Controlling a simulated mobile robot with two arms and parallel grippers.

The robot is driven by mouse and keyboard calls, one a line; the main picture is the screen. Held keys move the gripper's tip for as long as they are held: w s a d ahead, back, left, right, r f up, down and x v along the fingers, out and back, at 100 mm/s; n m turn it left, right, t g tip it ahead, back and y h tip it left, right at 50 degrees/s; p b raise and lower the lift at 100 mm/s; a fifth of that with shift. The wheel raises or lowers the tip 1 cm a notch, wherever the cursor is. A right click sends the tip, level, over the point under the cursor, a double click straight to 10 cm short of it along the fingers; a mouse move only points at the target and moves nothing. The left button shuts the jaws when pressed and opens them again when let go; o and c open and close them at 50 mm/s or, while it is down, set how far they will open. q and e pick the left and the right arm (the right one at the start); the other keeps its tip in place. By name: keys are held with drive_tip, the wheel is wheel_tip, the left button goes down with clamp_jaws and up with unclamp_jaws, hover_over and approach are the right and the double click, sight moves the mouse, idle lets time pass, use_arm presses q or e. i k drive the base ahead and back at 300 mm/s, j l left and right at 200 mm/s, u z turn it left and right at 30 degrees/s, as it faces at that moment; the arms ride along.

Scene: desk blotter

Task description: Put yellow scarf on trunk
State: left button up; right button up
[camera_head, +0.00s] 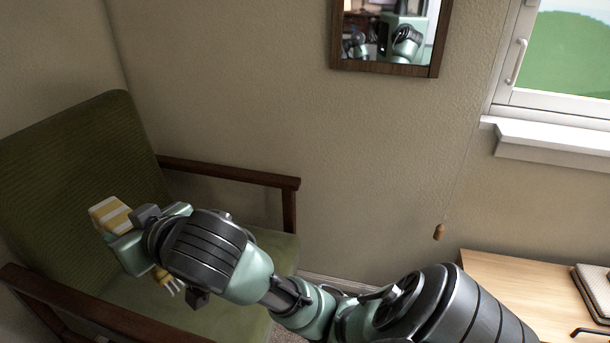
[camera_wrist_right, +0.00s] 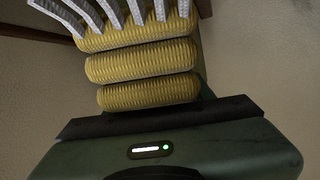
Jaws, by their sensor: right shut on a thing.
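The yellow scarf (camera_head: 110,216) has white stripes and is held above the green armchair seat. Another bit of it, with pale fringe, shows below my right gripper (camera_head: 122,240). My right gripper is shut on the scarf, though my own wrist hides much of the grip in the head view. In the right wrist view the scarf (camera_wrist_right: 142,63) shows as folded, ribbed yellow layers with grey-white fringe, just beyond the dark edge of my gripper (camera_wrist_right: 158,116). No trunk is in view. My left gripper is not in view.
The green armchair (camera_head: 75,150) with dark wooden arms (camera_head: 228,172) stands at the left, around my right gripper. A light wooden desk (camera_head: 510,285) with a notebook (camera_head: 594,288) is at the lower right. A framed mirror (camera_head: 385,70) and a window sill (camera_head: 555,140) are on the wall.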

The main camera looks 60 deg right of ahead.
sight(521, 291)
drive_tip(key=k+l+z, duration=0.15)
drive_tip(key=k+z, duration=0.3)
drive_tip(key=k, duration=0.2)
drive_tip(key=k+l+z, duration=0.1)
drive_tip(key=l+z, duration=0.65)
drive_tip(key=z, duration=0.15)
drive_tip(key=l+z, duration=0.5)
drive_tip(key=k+j, duration=0.05)
drive_tip(key=j, duration=0.05)
